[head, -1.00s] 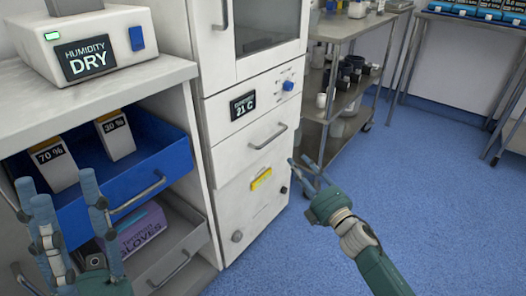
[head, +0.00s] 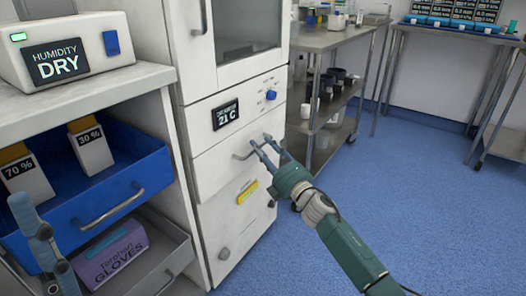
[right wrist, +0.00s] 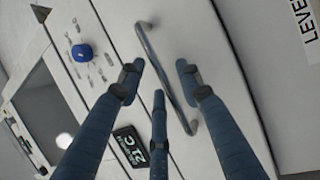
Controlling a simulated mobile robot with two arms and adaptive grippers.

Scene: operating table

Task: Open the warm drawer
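The white cabinet's drawer (head: 215,165) is shut, below a display (head: 226,115) reading 21 C. Its bar handle (head: 243,155) is partly covered by my right gripper (head: 260,142) in the head view. In the right wrist view the right gripper's fingers (right wrist: 160,75) are spread apart, and the drawer handle (right wrist: 165,75) runs across the gap between them. I cannot tell whether a finger touches it. The display (right wrist: 130,145) also shows there. My left gripper (head: 35,220) is partly cut off at the lower left, near the blue drawer; its opening is unclear.
The blue drawer (head: 125,180) at left stands open with boxes marked 70 % and 30 %. A glove box (head: 112,255) lies in the open grey drawer below. A blue knob (head: 271,95) is right of the display. Blue floor (head: 400,200) is clear at right.

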